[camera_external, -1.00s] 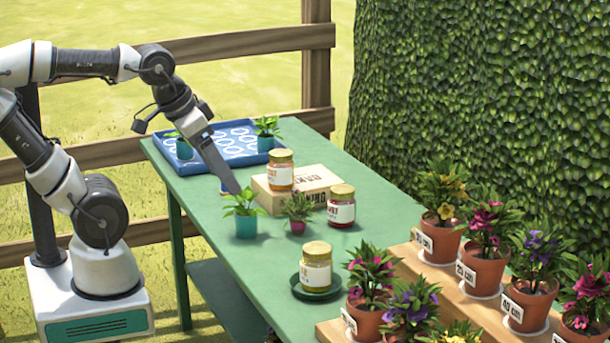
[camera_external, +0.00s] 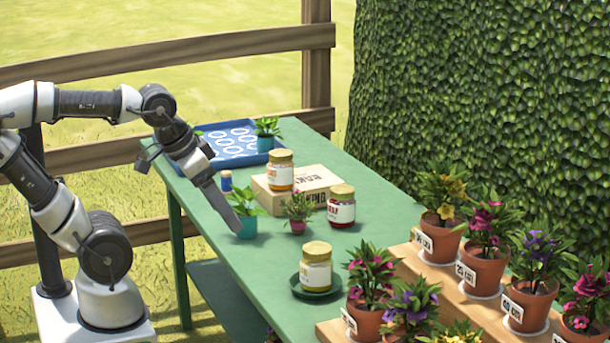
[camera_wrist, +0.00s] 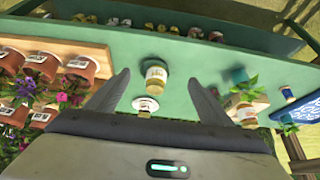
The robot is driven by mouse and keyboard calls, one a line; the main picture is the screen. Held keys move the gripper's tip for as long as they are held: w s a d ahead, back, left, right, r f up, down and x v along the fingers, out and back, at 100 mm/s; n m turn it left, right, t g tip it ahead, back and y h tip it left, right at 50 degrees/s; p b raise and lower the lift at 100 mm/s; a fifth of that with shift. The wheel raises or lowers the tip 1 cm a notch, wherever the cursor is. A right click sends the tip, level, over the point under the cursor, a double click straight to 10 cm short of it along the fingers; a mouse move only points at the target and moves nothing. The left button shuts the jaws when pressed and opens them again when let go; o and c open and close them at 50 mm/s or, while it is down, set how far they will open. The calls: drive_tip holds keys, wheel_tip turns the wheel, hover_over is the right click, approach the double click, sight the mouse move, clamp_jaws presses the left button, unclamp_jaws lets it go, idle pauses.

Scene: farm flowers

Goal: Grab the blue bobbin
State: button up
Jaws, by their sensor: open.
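The blue bobbin (camera_external: 226,182) stands upright on the green table, left of the cardboard box and just in front of the blue tray. It is small, with blue thread and a pale end. In the wrist view the bobbin (camera_wrist: 288,94) lies near the right edge, well outside my fingers. My gripper (camera_external: 235,229) points down toward the table's left edge, in front of the bobbin and close to the teal pot. In the wrist view my gripper (camera_wrist: 157,82) is open, its two fingers wide apart with nothing held.
A teal potted plant (camera_external: 247,226) is beside my fingertips. A cardboard box (camera_external: 312,179) and jars (camera_external: 281,175), (camera_external: 341,211), (camera_external: 316,272) stand to the right. The blue tray (camera_external: 213,156) is behind. Flower pots on wooden steps fill the front right.

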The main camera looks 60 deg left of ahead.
drive_tip(key=c, duration=0.8)
